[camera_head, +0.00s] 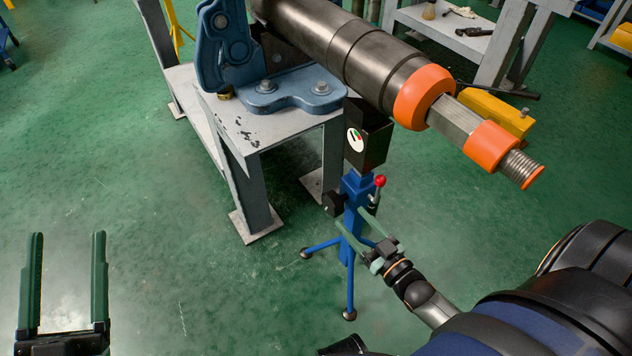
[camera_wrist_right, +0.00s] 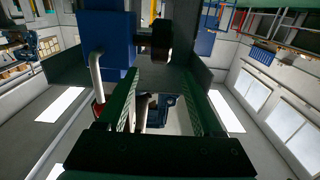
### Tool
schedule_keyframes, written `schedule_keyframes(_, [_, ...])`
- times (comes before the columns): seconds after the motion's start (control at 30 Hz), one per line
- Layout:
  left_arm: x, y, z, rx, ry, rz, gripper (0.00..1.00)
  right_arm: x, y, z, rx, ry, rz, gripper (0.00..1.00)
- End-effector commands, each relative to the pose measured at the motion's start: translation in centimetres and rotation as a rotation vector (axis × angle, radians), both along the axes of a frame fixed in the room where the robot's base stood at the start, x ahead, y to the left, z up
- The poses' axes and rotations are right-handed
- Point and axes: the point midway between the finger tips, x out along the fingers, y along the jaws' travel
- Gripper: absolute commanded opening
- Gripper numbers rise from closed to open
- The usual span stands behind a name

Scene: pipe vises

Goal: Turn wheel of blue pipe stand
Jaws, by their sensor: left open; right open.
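The blue pipe stand (camera_head: 353,190) stands on its tripod legs in the middle of the head view. Its dark wheel (camera_head: 333,203) sticks out on the left side of the post. The wheel also shows at the top of the right wrist view (camera_wrist_right: 161,40), beyond the fingertips and roughly between them. A red-tipped lever (camera_head: 380,181) is on the post's right side. My right gripper (camera_head: 352,218) is open at the post, just short of the wheel; contact cannot be told. My left gripper (camera_head: 68,235) is open and empty above the floor at lower left.
A heavy steel pipe (camera_head: 370,60) with orange collars lies over the stand's black head (camera_head: 368,140). A grey bench (camera_head: 235,125) with a blue vise (camera_head: 290,88) stands close behind and left of the stand. The green floor at left is clear.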

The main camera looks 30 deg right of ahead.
Motion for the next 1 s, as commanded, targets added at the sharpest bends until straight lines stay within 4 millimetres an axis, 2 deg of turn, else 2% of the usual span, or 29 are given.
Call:
schedule_keyframes(0.17, [-1.3,-0.3,2.0,0.001,-0.112,-0.021,0.68,2.4,0.2,-0.2,0.0,-0.005,0.001,0.68])
schedule_keyframes(0.43, [-5.1,-0.9,6.4,0.006,-0.362,-0.074,0.68,7.3,0.6,-0.2,-0.001,-0.006,0.002,0.68])
schedule_keyframes(0.6, [-5.0,-1.0,5.5,-0.002,-0.354,-0.082,0.68,10.2,0.8,-0.3,-0.001,-0.004,0.002,0.68])
schedule_keyframes(0.7, [-5.0,-1.0,5.2,-0.007,-0.351,-0.085,0.68,11.2,0.9,-0.2,0.0,-0.004,0.002,0.68])
schedule_keyframes(1.0, [-5.0,-1.0,5.1,-0.01,-0.346,-0.088,0.68,12.1,1.0,-0.1,0.001,-0.002,0.002,0.68])
